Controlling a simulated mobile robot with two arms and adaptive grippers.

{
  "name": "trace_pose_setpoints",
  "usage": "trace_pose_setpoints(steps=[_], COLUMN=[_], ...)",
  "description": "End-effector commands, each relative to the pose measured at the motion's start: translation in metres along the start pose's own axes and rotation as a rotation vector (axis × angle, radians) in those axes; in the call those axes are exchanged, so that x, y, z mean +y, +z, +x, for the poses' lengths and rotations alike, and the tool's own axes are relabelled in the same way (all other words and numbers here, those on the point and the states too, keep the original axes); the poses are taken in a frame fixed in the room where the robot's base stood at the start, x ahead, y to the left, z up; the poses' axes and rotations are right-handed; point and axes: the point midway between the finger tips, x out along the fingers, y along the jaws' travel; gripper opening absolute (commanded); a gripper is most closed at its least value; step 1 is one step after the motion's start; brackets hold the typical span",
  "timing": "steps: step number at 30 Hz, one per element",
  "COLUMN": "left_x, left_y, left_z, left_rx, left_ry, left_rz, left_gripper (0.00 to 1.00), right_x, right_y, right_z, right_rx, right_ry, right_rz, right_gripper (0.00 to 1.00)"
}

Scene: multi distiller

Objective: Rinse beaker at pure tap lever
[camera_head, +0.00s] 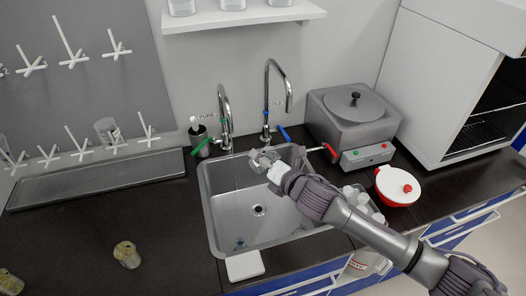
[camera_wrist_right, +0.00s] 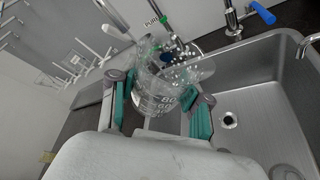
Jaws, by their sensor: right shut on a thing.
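The beaker is a clear glass with white volume marks (camera_wrist_right: 160,88). My right gripper (camera_wrist_right: 158,103) is shut on it, with a finger on each side. In the head view my right gripper (camera_head: 266,163) is over the back part of the sink (camera_head: 212,222). The pure tap (camera_head: 225,115) is the left curved tap, by the PURE label, with a green lever (camera_head: 201,146). A thin vertical line, maybe water, shows below its spout, left of my gripper. In the wrist view bright droplet-like spots show at the beaker's mouth. My left gripper is out of view.
A second tap (camera_head: 268,100) with a blue lever (camera_head: 285,134) stands to the right. A grey water bath (camera_head: 352,118) and a red and white pot (camera_head: 398,187) are farther right. A drying rack (camera_head: 90,75) hangs at left. The left counter is mostly clear.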

Motion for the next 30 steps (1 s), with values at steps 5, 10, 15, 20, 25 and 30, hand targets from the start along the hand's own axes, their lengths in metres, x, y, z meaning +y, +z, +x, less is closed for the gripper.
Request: trace_pose_setpoints(steps=[5, 10, 15, 20, 25, 30], left_x=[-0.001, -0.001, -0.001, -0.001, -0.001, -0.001], left_y=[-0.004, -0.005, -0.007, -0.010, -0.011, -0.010], left_z=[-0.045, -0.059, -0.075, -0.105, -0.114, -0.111], left_rx=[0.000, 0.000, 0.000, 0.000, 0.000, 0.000], left_ry=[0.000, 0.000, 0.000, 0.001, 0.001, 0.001], left_rz=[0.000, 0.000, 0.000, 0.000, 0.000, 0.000], left_gripper=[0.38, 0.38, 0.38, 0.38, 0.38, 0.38], right_x=[0.011, 0.005, 0.007, 0.010, 0.004, 0.001], right_y=[0.007, 0.003, 0.004, 0.006, 0.002, 0.001], right_z=[-0.002, -0.001, -0.001, -0.002, -0.001, 0.000], right_rx=[0.001, 0.001, 0.000, 0.000, -0.001, -0.001], right_ry=[-0.086, -0.147, -0.185, -0.271, -0.328, -0.331], right_rz=[-0.215, -0.359, -0.451, -0.662, -0.797, -0.804], right_gripper=[0.14, 0.14, 0.14, 0.14, 0.14, 0.14])
